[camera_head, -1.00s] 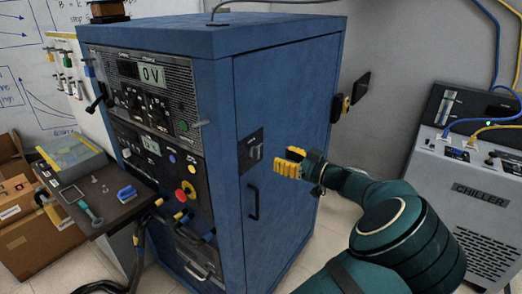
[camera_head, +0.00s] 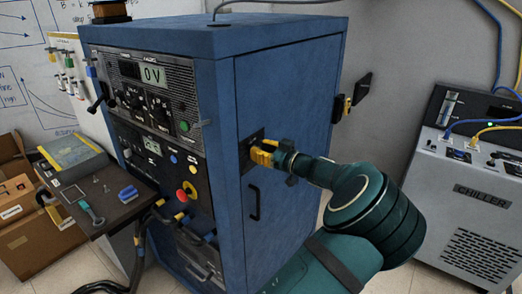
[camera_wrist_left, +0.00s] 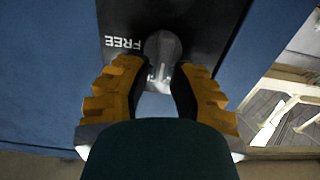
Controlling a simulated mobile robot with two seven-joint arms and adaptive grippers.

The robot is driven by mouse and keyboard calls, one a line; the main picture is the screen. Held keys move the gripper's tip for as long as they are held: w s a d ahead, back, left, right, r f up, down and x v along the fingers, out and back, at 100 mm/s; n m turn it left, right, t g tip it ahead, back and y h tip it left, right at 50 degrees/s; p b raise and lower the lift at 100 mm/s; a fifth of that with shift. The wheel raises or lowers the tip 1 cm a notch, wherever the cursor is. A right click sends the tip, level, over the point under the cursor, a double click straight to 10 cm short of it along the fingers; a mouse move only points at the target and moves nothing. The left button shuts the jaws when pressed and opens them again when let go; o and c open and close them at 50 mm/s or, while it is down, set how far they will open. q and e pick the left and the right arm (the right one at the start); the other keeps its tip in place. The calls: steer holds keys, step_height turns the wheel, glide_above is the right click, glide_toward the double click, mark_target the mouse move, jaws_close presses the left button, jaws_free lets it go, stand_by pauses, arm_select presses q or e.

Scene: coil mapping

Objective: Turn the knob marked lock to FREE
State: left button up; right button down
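The lock knob (camera_wrist_left: 163,48) is grey and sits on a dark plate (camera_wrist_left: 205,22) in the left wrist view. The marking FREE (camera_wrist_left: 123,43) is on the plate to the left of the knob and looks upside down. My left gripper (camera_wrist_left: 163,68) has its two yellow-padded fingers apart, one on each side of the knob's lower part. A firm grip on it is not visible. In the head view the left gripper (camera_head: 262,154) is at the plate on the blue cabinet's side (camera_head: 285,100), and its fingers hide most of the knob. My right gripper is not in view.
A black handle (camera_head: 254,203) is on the cabinet side below the plate. A dark shelf (camera_head: 120,208) with small tools juts from the cabinet front at left.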

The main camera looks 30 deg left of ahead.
arm_select(q)
jaws_close()
steer(key=shift+m, duration=0.4)
steer(key=m+p, duration=0.1)
steer(key=m, duration=0.4)
steer(key=w+f+m+p, duration=0.1)
steer(key=m+p, duration=0.1)
steer(key=m, duration=0.4)
steer(key=m+p, duration=0.2)
steer(key=m, duration=0.4)
steer(key=shift+w+f, duration=0.35)
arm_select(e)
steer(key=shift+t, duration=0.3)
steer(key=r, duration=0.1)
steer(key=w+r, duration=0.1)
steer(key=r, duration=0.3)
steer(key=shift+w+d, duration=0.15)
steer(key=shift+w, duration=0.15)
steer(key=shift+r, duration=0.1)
arm_select(q)
steer(key=o, duration=0.6)
jaws_free()
steer(key=shift+c, duration=0.2)
